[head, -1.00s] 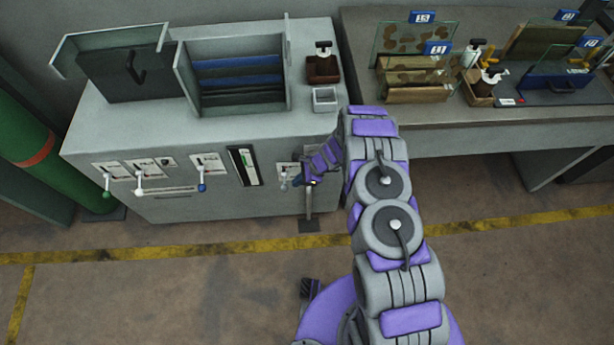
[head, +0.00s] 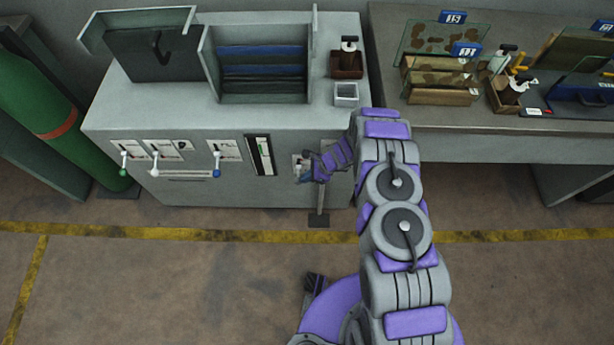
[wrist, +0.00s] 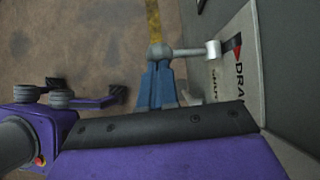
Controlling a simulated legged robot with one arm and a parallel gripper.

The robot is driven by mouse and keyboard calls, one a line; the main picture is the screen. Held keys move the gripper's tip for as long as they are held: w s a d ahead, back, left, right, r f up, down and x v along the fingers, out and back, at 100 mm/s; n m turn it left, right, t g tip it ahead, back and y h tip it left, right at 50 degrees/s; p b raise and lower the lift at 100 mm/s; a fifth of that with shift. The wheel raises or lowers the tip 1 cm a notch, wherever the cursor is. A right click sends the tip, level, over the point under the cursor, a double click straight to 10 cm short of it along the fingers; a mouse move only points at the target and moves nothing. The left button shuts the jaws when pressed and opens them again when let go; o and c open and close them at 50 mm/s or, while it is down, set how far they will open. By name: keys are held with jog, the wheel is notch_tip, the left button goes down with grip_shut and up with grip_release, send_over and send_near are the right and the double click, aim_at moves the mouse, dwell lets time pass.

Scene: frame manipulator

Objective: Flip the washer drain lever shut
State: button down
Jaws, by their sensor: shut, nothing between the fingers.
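The drain lever (wrist: 188,50) shows in the wrist view as a grey rod with a rounded knob at its left end and a pale hub at the panel. Its label plate (wrist: 238,70) carries a red mark and the partly visible letters "DRA". My gripper (wrist: 160,66) has its blue fingers shut and empty, with the tips right at the knob end; I cannot tell whether they touch. In the head view my gripper (head: 304,179) is at the right part of the washer's front, and it and my arm largely hide the lever there.
The grey washer cabinet (head: 225,185) has other levers with green, white and blue knobs to the left. An upright post (head: 319,205) stands just below my gripper. A workbench (head: 470,140) is at the right. The floor in front is clear, with a yellow line (head: 150,231).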

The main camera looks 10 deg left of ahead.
jog(key=f, duration=0.1)
jog(key=s+f, duration=0.1)
jog(key=f, duration=0.1)
jog(key=shift+s+d+f, duration=0.1)
jog(key=shift+s+d, duration=0.05)
jog(key=shift+s, duration=0.1)
dwell(0.4)
jog(key=shift+r, duration=0.8)
jog(key=shift+d, duration=0.1)
jog(key=s+d+r+p, duration=0.2)
jog(key=s+d+r, duration=0.2)
jog(key=d+r, duration=0.4)
jog(key=shift+d+p, duration=0.35)
jog(key=shift+d, duration=0.7)
jog(key=shift+r, duration=0.1)
